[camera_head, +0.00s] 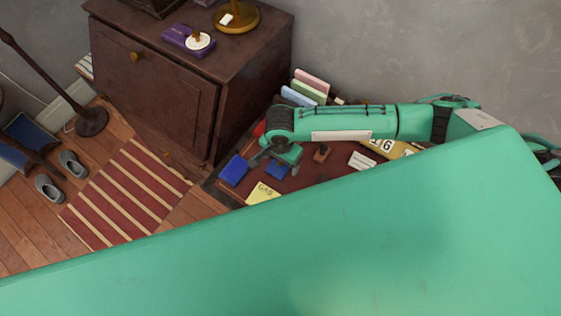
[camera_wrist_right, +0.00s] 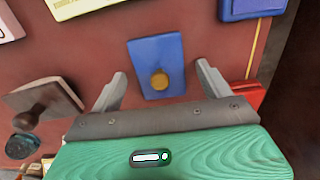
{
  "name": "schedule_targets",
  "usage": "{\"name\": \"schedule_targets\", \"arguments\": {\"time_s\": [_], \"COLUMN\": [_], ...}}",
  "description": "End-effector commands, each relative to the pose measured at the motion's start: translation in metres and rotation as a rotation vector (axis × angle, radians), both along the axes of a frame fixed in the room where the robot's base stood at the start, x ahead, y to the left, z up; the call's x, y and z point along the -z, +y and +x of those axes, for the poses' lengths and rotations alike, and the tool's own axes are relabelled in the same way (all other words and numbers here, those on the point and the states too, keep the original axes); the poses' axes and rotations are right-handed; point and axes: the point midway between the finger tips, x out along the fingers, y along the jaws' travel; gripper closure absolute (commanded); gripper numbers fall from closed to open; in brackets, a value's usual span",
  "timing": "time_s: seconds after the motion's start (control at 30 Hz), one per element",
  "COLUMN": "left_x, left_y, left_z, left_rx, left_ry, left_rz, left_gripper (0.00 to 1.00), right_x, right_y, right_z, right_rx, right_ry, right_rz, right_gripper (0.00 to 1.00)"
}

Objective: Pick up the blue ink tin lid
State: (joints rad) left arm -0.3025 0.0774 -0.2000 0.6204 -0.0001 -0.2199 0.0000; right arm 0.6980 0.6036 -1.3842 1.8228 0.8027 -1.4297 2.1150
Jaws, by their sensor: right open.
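The blue ink tin lid (camera_wrist_right: 148,52) is a flat blue rectangle with a round brass-coloured knob on it. It lies on the dark red desk top. In the head view it shows as a small blue patch (camera_head: 277,173) beside my right gripper (camera_head: 271,161), partly hidden by it. In the right wrist view my right gripper (camera_wrist_right: 162,72) is open, with one finger on each side of the lid's knob end. The fingers appear apart from the lid, and nothing is held. My left gripper is not in view.
Another blue box (camera_head: 234,170) lies near the desk's edge. A yellow "GAS" paper (camera_head: 263,192) is close by. A wooden-handled stamp (camera_wrist_right: 42,104) and a dark round piece (camera_wrist_right: 22,146) are left of the gripper. A dark cabinet (camera_head: 165,85) stands beside the desk.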

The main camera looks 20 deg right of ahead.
Motion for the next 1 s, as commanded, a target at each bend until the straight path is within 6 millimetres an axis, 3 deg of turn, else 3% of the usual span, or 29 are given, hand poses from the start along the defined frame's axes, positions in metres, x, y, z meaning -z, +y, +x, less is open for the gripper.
{"name": "schedule_targets", "arguments": {"time_s": [0.23, 0.4, 0.5, 0.83, 1.0], "left_x": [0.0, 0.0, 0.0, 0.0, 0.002], "left_y": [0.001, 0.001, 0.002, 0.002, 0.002], "left_z": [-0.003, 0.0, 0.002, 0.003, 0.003], "left_rx": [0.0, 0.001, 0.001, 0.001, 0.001], "left_ry": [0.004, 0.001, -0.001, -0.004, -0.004], "left_rz": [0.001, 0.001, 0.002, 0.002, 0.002], "left_gripper": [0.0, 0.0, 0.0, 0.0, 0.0], "right_x": [0.002, 0.002, 0.002, -0.001, -0.017], "right_y": [0.0, 0.0, 0.0, 0.0, 0.001], "right_z": [0.0, 0.0, 0.0, 0.0, 0.001], "right_rx": [-0.001, -0.001, -0.001, -0.001, -0.001], "right_ry": [-0.001, -0.001, -0.001, -0.001, -0.002], "right_rz": [0.001, 0.001, 0.001, 0.001, 0.003], "right_gripper": [0.2, 0.53, 0.68, 0.68, 0.68]}}
